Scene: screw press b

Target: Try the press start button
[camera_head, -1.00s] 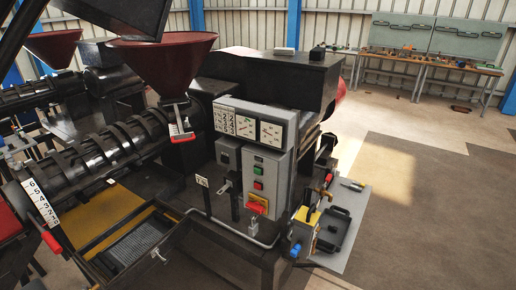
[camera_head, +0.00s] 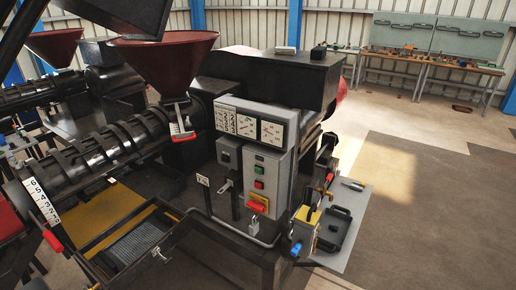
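The press has a grey control box (camera_head: 276,182) on its front with a green button (camera_head: 260,169) above a red button (camera_head: 259,184). The task does not name the start button's colour, and the button labels are too small to read. Below the buttons is a red rotary handle (camera_head: 257,206) on a yellow plate. A padlock (camera_head: 253,228) hangs just below it; whether it locks the handle cannot be told. Above the box is a panel of dial gauges (camera_head: 249,126). Neither of my grippers is in view.
A red hopper (camera_head: 164,60) and a ribbed barrel (camera_head: 90,158) stand left of the box. A bent grey pipe (camera_head: 232,232) runs below it. A pale board with a black tray (camera_head: 336,229) lies at right. Open floor (camera_head: 440,190) lies farther right, with a workbench (camera_head: 430,62) behind.

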